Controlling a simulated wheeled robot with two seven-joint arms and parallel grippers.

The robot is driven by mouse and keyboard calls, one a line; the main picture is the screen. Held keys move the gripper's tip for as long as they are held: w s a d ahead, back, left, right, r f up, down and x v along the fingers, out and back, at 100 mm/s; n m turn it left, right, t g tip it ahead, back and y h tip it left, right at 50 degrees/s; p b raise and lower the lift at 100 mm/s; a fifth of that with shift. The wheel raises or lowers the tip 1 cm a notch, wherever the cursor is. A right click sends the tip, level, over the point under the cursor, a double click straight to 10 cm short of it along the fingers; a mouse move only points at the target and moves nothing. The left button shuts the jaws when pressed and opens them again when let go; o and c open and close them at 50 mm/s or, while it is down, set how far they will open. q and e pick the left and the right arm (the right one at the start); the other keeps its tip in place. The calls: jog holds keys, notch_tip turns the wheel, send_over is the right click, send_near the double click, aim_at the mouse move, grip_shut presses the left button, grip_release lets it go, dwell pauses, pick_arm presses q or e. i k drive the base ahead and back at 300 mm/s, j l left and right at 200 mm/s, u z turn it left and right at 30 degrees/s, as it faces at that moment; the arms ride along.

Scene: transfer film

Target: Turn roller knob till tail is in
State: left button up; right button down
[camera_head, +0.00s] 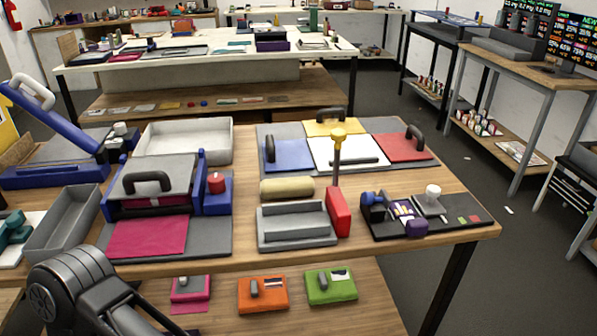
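A press-like device stands at the left of the table, with a grey plate and black handle (147,182) on top and blue sides. A red knob (216,183) sits on the blue block (217,202) at its right side. A magenta film sheet (146,237) lies flat on the grey base (208,241) in front of the device. A strip of magenta also shows under the plate's front edge; I cannot tell whether it joins the sheet. My dark arm link reaches in at the lower left; neither gripper is in view.
A tan roller (287,187) lies behind a grey tray (295,232). A red block (338,212) with a tall yellow-topped lever (338,137) stands beside it. A dark tool board (455,220) is at right. Grey bins flank the device. Coloured pads lie on the shelf below.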

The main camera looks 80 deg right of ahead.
aim_at(215, 181)
jog(key=z, duration=2.75)
